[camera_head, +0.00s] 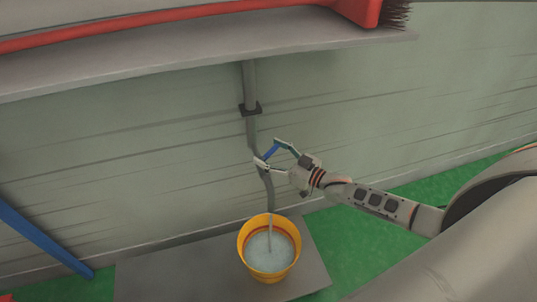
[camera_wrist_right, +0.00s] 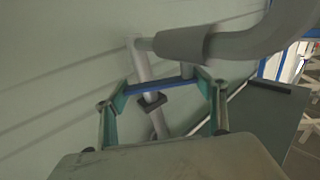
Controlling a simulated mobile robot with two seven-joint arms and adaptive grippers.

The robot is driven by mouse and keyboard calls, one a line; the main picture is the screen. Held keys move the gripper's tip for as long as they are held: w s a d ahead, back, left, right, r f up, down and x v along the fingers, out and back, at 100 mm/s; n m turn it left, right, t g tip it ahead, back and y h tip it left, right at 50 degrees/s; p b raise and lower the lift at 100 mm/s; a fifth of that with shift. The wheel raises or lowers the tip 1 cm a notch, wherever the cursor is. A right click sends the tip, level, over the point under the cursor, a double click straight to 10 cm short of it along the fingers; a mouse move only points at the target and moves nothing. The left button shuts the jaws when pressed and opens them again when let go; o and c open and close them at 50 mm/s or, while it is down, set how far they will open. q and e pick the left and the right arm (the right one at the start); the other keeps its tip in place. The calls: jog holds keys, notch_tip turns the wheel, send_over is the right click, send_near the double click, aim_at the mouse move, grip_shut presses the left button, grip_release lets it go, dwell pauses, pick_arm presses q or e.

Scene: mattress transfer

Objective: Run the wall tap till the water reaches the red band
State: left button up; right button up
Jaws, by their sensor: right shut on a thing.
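A yellow bucket (camera_head: 241,246) stands upright below the wall pipe (camera_head: 250,85). A thin stream of water (camera_head: 269,232) falls into it. The pale water (camera_head: 268,258) lies inside, with the red band (camera_head: 252,235) showing on the inner wall just above its surface. My right gripper (camera_head: 268,154) is at the wall tap and shut on its blue handle (camera_head: 271,153). In the right wrist view, the blue handle (camera_wrist_right: 175,84) spans between the teal fingers of the right gripper (camera_wrist_right: 162,90). My left gripper is not in view.
The bucket stands on a grey slab (camera_head: 160,280) on green floor (camera_head: 365,255). A grey shelf (camera_head: 200,60) with a red broom (camera_head: 130,27) overhangs the tap. A blue bar (camera_head: 45,240) leans at the left.

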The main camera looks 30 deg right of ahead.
jog(key=shift+w+r, duration=0.1)
jog(key=o, duration=1.6)
jog(key=shift+o, duration=0.2)
jog(key=shift+s+d, duration=0.1)
jog(key=shift+s, duration=0.15)
jog(key=v, duration=1.1)
jog(key=shift+s, duration=0.25)
jog(key=shift+d, duration=0.1)
